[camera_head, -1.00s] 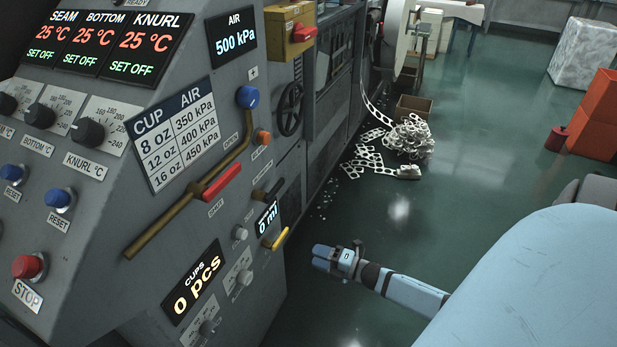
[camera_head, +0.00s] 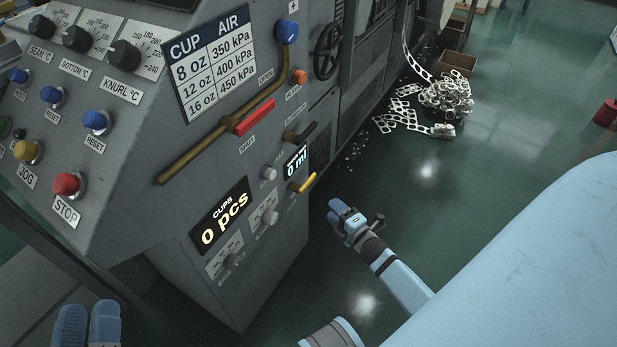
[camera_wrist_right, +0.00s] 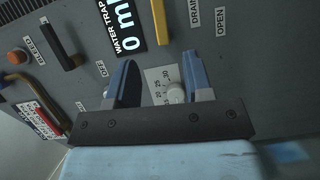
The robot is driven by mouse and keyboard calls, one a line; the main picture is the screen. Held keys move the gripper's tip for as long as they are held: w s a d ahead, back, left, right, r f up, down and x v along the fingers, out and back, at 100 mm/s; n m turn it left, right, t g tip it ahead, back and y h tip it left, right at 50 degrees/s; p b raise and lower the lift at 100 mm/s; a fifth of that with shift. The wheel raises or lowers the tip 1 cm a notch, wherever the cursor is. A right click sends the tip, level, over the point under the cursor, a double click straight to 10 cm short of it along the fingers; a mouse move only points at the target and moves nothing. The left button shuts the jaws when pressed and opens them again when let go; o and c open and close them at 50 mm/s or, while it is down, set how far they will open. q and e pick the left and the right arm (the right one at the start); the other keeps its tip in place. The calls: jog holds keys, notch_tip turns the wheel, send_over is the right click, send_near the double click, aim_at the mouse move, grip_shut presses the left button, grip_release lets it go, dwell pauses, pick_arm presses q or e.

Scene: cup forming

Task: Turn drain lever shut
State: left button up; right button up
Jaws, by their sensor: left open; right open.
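The drain lever is a short yellow handle (camera_head: 302,183) on the grey machine's side, just below the "0 ml" display. It also shows at the top of the right wrist view (camera_wrist_right: 160,22), left of the labels "DRAIN" and "OPEN"; its upper part is cut off. My right gripper (camera_head: 336,208) is right of and below the lever in the head view, apart from it. In the right wrist view, its two blue fingers (camera_wrist_right: 160,80) are spread and empty, with a dial behind the gap. My left gripper (camera_head: 88,325) is open and empty at the bottom left.
A "0 ml" water trap display (camera_head: 296,161) and a black lever (camera_head: 300,132) sit near the yellow lever. A red-handled brass lever (camera_head: 255,118) is above left. A white knob (camera_wrist_right: 176,95) faces my right gripper.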

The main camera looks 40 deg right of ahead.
aim_at(309, 185)
jog(key=w+b, duration=0.1)
jog(key=w, duration=0.3)
jog(key=w+b, duration=0.1)
jog(key=w, duration=0.3)
jog(key=w+b, duration=0.1)
jog(key=w, duration=0.3)
jog(key=shift+w+f, duration=0.1)
jog(key=shift+f, duration=0.15)
pick_arm(q)
jog(key=shift+w+d+f+g, duration=0.1)
jog(key=shift+f+g, duration=0.4)
jog(key=shift+f, duration=0.95)
jog(key=shift+w+d+f+g, duration=0.1)
jog(key=shift+f+g, duration=0.4)
jog(key=shift+f, duration=0.9)
pick_arm(e)
jog(key=shift+w+r, duration=0.1)
jog(key=shift+w, duration=0.45)
grip_shut()
pick_arm(q)
jog(key=shift+f+m+b, duration=0.1)
jog(key=shift+m+b, duration=0.2)
jog(key=shift+b, duration=0.05)
